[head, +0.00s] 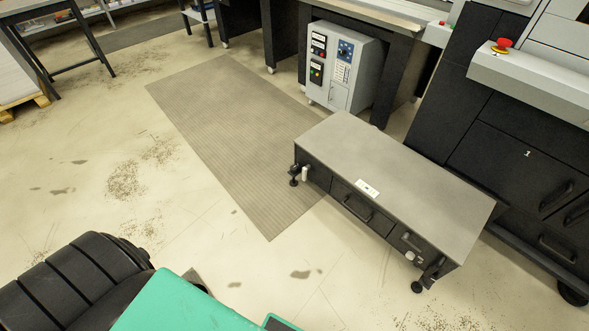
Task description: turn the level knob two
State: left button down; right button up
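A low dark cabinet with a grey top (410,170) stands on the floor right of centre. A small white knob (305,174) shows at its left front corner, beside a black foot (293,181). Another small pale knob (410,256) is near its right front corner, by a second black foot (417,287). I cannot read any number that tells which is level knob two. Neither of my grippers is in view, and nothing of mine is seen touching the knobs.
A grey control box (340,65) with buttons stands behind the cabinet. Large dark machines (525,150) with a red emergency button (501,46) rise at right. A ribbed mat (225,130) lies left of the cabinet. The floor (260,270) in front is clear.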

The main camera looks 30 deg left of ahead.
aim_at(431, 280)
jog(key=z, duration=1.05)
